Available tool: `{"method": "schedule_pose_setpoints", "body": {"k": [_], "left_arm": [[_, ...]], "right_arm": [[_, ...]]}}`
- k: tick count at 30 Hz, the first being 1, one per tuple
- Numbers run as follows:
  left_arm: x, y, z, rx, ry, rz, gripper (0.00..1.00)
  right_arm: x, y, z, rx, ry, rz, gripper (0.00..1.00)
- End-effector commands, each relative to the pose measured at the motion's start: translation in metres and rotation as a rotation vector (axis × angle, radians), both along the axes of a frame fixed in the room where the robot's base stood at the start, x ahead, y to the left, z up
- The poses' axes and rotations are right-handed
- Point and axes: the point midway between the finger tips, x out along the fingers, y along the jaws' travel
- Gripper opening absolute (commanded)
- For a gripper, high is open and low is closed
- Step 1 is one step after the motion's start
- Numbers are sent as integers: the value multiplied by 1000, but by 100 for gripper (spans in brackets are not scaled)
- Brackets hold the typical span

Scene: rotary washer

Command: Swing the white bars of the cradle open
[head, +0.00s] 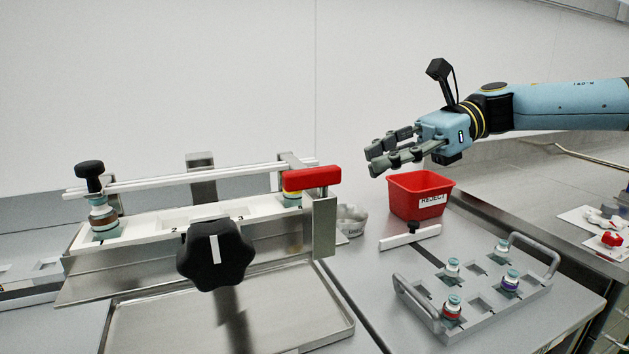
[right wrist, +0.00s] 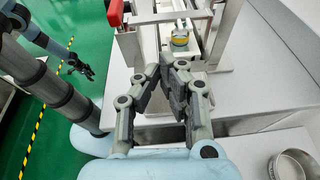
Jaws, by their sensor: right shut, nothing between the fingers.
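The cradle (head: 150,224) is a white tray on a steel frame, with numbered places and a vial (head: 103,216) at its left end. Two white bars (head: 200,175) lie lengthwise above it. A black knob (head: 90,172) stands at their left end. A red handle (head: 312,179) sits at their right end, partly covering a yellow-banded vial. That vial (right wrist: 181,41) also shows in the right wrist view. My right gripper (head: 378,157) is shut and empty, in the air right of the red handle. My left gripper (right wrist: 86,66) is small and apart from the cradle; its jaw state is unclear.
A black star knob (head: 215,254) stands before the cradle, above a steel tray (head: 150,325). A red REJECT bin (head: 415,205) is below my right gripper. A grey handled rack (head: 480,322) with several vials stands at the front right. A round dish (head: 351,220) is beside the frame.

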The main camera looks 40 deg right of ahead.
Motion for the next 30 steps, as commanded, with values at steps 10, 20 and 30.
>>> {"method": "schedule_pose_setpoints", "body": {"k": [10, 20, 30], "left_arm": [[-13, 0, -21, 0, 19, 0, 40], [-15, -1, -28, -1, 23, 1, 40], [-9, -1, -27, -2, 14, 1, 40]], "right_arm": [[-1, 26, -11, -35, -29, 68, 0], [10, 75, -25, -35, -25, 66, 0], [14, 88, -30, -40, -22, 65, 0]]}}
